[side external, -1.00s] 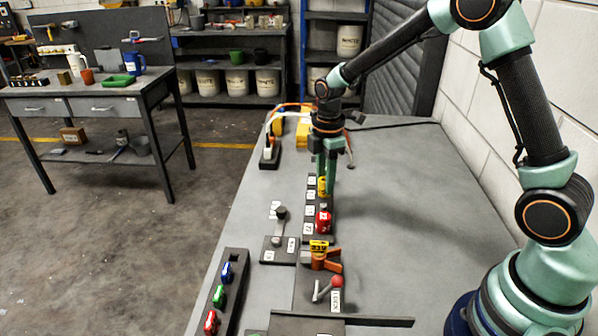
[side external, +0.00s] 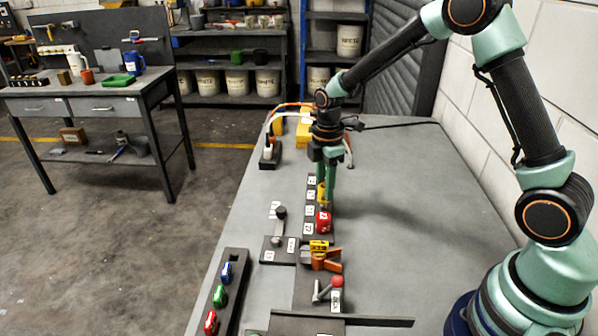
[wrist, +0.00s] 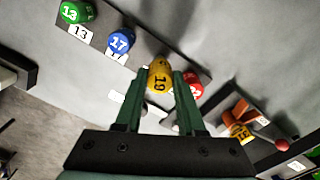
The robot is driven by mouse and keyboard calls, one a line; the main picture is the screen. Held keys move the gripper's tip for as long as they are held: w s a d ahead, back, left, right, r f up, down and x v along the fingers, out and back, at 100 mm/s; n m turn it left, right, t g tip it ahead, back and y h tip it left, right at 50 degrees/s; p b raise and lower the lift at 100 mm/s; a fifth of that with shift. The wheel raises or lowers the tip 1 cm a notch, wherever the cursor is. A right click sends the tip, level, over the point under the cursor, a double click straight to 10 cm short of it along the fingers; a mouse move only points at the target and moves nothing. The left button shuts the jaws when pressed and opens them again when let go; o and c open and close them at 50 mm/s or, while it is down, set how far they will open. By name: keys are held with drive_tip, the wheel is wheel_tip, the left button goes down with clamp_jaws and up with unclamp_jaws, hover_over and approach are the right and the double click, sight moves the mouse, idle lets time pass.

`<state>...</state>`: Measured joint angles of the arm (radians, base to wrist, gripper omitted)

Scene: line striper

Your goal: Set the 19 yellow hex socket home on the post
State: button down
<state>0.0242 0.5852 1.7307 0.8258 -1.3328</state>
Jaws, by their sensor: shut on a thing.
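My gripper (wrist: 160,82) is shut on the yellow hex socket (wrist: 159,77), marked 19, which is between the fingertips in the wrist view. In the side view the gripper (side external: 326,195) points down over the dark post strip, and the yellow socket (side external: 321,192) is partly covered by the fingers. The socket is just behind the red socket (side external: 323,221) on that strip. The post under the yellow socket is hidden, so I cannot tell whether the socket is around it or above it.
In the wrist view, a green socket (wrist: 76,11) marked 13 and a blue socket (wrist: 121,40) marked 17 stand on the strip. The red socket (wrist: 193,84) is close beside my right finger. An orange clamp (side external: 327,262) and red-knobbed lever (side external: 337,281) stand nearer the camera. Bench right is clear.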

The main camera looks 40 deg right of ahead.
drive_tip(key=shift+f, duration=1.7)
idle(1.2)
drive_tip(key=shift+c, duration=0.6)
unclamp_jaws()
drive_tip(key=shift+r, duration=0.1)
drive_tip(key=shift+r, duration=3.35)
drive_tip(key=shift+r, duration=0.3)
drive_tip(key=s+a+r+m+t, duration=0.1)
drive_tip(key=s+r+m+t, duration=0.4)
drive_tip(key=s+r+m, duration=0.9)
drive_tip(key=shift+s+r+m+t, duration=0.3)
drive_tip(key=shift+s+m, duration=0.2)
drive_tip(key=shift+s, duration=0.25)
